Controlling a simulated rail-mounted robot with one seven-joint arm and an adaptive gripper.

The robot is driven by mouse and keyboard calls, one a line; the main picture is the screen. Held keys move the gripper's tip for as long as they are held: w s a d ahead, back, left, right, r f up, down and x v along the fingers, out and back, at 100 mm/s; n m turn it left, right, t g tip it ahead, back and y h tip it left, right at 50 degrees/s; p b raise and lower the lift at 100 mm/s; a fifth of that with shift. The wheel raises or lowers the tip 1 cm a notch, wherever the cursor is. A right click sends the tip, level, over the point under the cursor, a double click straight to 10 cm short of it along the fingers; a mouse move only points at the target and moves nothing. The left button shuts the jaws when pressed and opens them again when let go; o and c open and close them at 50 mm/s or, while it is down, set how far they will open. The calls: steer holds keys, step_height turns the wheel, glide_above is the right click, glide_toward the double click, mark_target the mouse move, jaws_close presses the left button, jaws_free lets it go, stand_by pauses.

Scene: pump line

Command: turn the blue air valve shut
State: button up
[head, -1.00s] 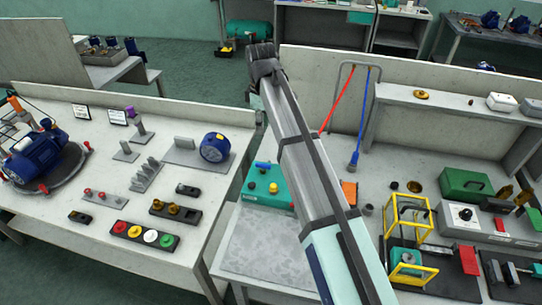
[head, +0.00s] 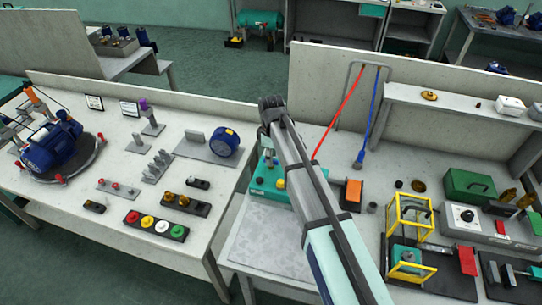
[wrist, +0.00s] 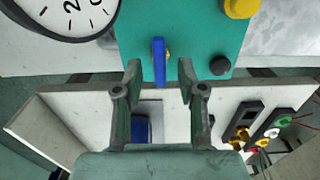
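The blue air valve (wrist: 159,62) is a narrow blue lever on a teal box (wrist: 190,42). In the wrist view it points down the picture, toward my gripper. My gripper (wrist: 158,72) is open, with one finger on each side of the lever's lower end. A gap shows between the lever and each finger; I cannot tell the depth between them. In the head view the teal box (head: 262,184) stands left of my arm, which covers part of it. My gripper cannot be made out there.
A round white gauge (wrist: 72,12) is close by at the upper left of the wrist view. A black knob (wrist: 220,65) and a yellow button (wrist: 241,7) sit right of the lever. A yellow frame (head: 409,222) stands right of my arm in the head view.

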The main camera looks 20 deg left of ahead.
steer(key=shift+f, duration=0.65)
jaws_close()
